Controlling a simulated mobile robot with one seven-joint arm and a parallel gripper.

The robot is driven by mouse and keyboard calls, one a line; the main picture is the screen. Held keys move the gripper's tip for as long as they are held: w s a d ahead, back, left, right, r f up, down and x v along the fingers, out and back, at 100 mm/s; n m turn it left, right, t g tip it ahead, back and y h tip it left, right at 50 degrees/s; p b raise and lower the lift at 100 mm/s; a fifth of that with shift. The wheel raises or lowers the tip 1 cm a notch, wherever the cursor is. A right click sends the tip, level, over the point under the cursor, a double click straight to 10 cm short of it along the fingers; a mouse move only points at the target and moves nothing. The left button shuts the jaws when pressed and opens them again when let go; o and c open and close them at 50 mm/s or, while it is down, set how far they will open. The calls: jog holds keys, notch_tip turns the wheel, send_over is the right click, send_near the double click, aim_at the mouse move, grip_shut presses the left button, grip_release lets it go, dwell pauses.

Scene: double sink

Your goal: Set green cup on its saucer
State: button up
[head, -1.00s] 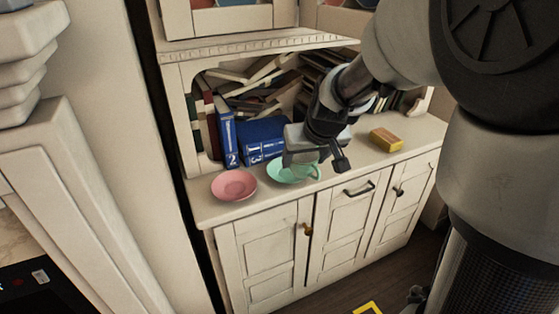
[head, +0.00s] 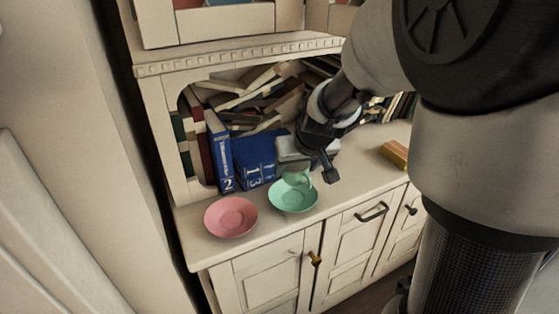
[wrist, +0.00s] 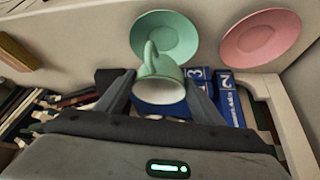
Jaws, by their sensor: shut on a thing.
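The green cup (wrist: 160,88) is between my gripper's two fingers (wrist: 160,92), which are shut on it. Its handle points toward the green saucer (wrist: 170,35) in the wrist view. In the head view the cup (head: 299,179) is partly hidden by my gripper (head: 308,172) and overlaps the back part of the saucer (head: 293,199). The saucer lies flat and empty-looking on the cabinet top. I cannot tell whether the cup touches it.
A pink saucer (head: 231,217) lies left of the green one; it also shows in the wrist view (wrist: 260,38). Blue books (head: 254,160) stand close behind. A yellow box (head: 394,154) lies to the right. The counter (head: 345,178) between is clear.

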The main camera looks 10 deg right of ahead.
aim_at(297, 181)
jog(key=shift+f+b, duration=1.2)
jog(key=shift+f, duration=1.6)
jog(key=shift+f+b, duration=0.4)
jog(key=shift+b, duration=0.05)
jog(key=o, duration=1.1)
jog(key=shift+r, duration=0.1)
jog(key=shift+r+p, duration=0.2)
jog(key=shift+p, duration=0.15)
jog(key=s+a+f+p+v, duration=0.15)
jog(key=p+v, duration=0.35)
jog(key=v, duration=1.4)
jog(key=shift+m+g+h, duration=0.3)
jog(key=shift+m+g, duration=0.2)
jog(key=s+r, duration=0.1)
jog(key=s, duration=0.3)
jog(key=s+r, duration=0.1)
jog(key=s, duration=0.3)
jog(key=s+r, duration=0.1)
jog(key=s, duration=0.3)
jog(key=shift+s+d+r, duration=0.25)
jog(key=shift+s+r, duration=0.05)
jog(key=shift+r, duration=0.05)
